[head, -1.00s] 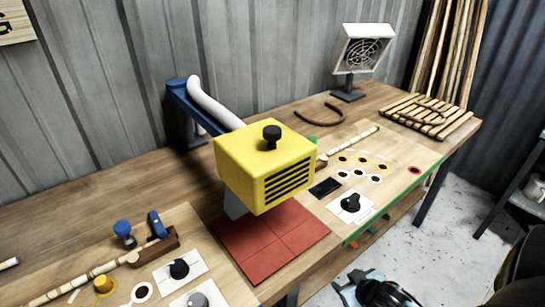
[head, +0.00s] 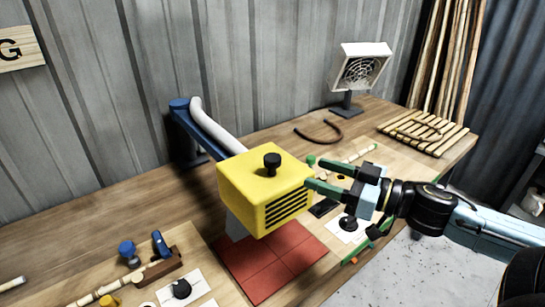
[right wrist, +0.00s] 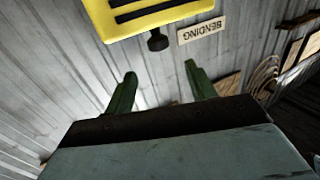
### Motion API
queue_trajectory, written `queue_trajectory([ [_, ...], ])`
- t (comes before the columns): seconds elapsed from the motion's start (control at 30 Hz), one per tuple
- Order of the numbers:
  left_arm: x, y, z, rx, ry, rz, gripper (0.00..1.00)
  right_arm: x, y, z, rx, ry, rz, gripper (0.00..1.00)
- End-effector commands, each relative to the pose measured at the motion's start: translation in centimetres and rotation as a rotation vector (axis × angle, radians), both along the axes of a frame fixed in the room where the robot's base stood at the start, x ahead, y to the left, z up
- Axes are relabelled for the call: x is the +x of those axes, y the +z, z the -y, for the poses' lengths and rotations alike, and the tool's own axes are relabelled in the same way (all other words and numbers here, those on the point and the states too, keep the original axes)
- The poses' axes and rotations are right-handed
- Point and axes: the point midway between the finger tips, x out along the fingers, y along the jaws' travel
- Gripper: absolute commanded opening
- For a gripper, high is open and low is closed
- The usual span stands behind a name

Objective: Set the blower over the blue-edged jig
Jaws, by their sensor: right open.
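The blower is a yellow box (head: 262,190) with dark slots and a black knob (head: 272,163) on top, hanging on a blue arm (head: 200,135) above a red tiled pad. My right gripper (head: 315,173) has its green fingers apart and empty, close to the blower's right side. In the right wrist view the blower (right wrist: 145,14) and its knob (right wrist: 158,41) lie beyond the open fingers (right wrist: 160,71). The right board has a green edge (head: 350,258). My left gripper is out of view.
The red pad (head: 272,262) lies between the two boards. A white fan heater (head: 360,68) stands at the back right, near a bent brown rod (head: 320,132) and a slatted rack (head: 425,130). The corrugated wall closes off the back.

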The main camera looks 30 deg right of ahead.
Motion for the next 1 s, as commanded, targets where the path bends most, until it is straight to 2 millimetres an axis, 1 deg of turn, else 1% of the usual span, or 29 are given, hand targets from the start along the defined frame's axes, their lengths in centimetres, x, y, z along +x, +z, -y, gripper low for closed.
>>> queue_trajectory([
  [0.1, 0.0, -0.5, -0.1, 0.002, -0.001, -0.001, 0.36, 1.5, 0.0, -0.7, -0.004, 0.001, 0.005, 0.56],
  [0.4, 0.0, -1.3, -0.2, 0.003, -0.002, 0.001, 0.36, 4.5, 0.0, -2.2, -0.001, -0.003, 0.004, 0.56],
  [0.6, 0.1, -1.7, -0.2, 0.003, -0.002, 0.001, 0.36, 6.2, 0.1, -3.0, -0.004, -0.004, 0.005, 0.56],
  [1.0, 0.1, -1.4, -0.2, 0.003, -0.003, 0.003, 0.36, 9.0, 0.2, -4.4, -0.001, -0.006, 0.003, 0.56],
])
